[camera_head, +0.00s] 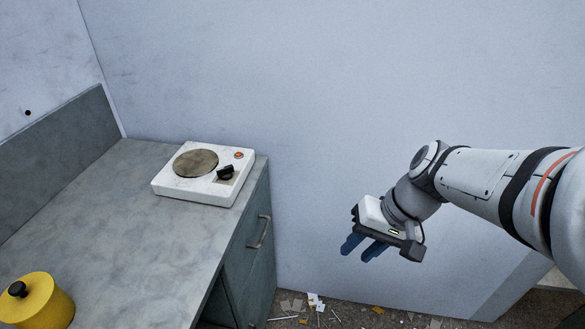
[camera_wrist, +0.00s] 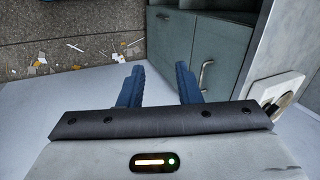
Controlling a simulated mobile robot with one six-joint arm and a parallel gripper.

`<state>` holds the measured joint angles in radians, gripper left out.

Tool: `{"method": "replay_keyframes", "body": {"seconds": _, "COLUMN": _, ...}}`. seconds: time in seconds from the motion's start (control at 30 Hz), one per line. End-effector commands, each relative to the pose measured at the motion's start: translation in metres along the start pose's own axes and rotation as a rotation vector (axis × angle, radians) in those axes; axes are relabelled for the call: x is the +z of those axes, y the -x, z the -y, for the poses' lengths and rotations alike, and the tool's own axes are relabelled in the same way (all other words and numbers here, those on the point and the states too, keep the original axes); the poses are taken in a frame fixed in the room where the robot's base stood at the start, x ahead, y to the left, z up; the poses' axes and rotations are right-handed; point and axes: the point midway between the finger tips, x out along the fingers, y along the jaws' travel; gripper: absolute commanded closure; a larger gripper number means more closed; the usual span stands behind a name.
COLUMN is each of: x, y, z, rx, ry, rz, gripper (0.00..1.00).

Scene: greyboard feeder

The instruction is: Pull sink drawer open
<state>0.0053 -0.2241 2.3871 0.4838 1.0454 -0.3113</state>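A grey-green drawer front (camera_head: 248,241) with a curved metal bar handle (camera_head: 260,231) is near the top of the cabinet below the hot plate. It looks closed. The drawer front (camera_wrist: 222,52) and handle (camera_wrist: 206,74) also show in the wrist view, right of and beyond my fingertips. No sink is in view. My gripper (camera_head: 363,248) is in the air to the right of the cabinet, well apart from the handle. In the wrist view its two blue fingers (camera_wrist: 159,80) are spread apart with nothing between them.
A white hot plate (camera_head: 205,190) sits on the grey countertop (camera_head: 140,255). A yellow pot (camera_head: 42,303) with a black knob stands at the lower left. Litter (camera_head: 315,302) lies on the floor. A pale wall (camera_head: 340,110) is behind. Space between my gripper and the cabinet looks free.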

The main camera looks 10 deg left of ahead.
Motion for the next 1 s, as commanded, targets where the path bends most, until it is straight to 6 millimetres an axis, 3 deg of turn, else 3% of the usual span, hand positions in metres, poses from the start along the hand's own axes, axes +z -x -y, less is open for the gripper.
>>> {"method": "replay_keyframes", "body": {"seconds": 0.03, "x": -0.009, "y": -0.041, "z": -0.002, "rx": -0.076, "ry": -0.006, "rz": 0.033, "gripper": 0.69}}
{"method": "replay_keyframes", "body": {"seconds": 0.1, "x": -0.023, "y": -0.070, "z": 0.008, "rx": -0.189, "ry": -0.010, "rz": 0.060, "gripper": 0.69}}
{"method": "replay_keyframes", "body": {"seconds": 0.3, "x": -0.072, "y": -0.145, "z": 0.031, "rx": -0.511, "ry": -0.028, "rz": 0.077, "gripper": 0.69}}
{"method": "replay_keyframes", "body": {"seconds": 0.5, "x": -0.128, "y": -0.203, "z": 0.040, "rx": -0.782, "ry": -0.056, "rz": 0.011, "gripper": 0.69}}
{"method": "replay_keyframes", "body": {"seconds": 0.7, "x": -0.164, "y": -0.229, "z": 0.040, "rx": -0.927, "ry": -0.078, "rz": -0.066, "gripper": 0.69}}
{"method": "replay_keyframes", "body": {"seconds": 0.87, "x": -0.174, "y": -0.235, "z": 0.044, "rx": -0.960, "ry": -0.083, "rz": -0.090, "gripper": 0.69}}
{"method": "replay_keyframes", "body": {"seconds": 1.0, "x": -0.175, "y": -0.245, "z": 0.060, "rx": -0.961, "ry": -0.082, "rz": -0.089, "gripper": 0.69}}
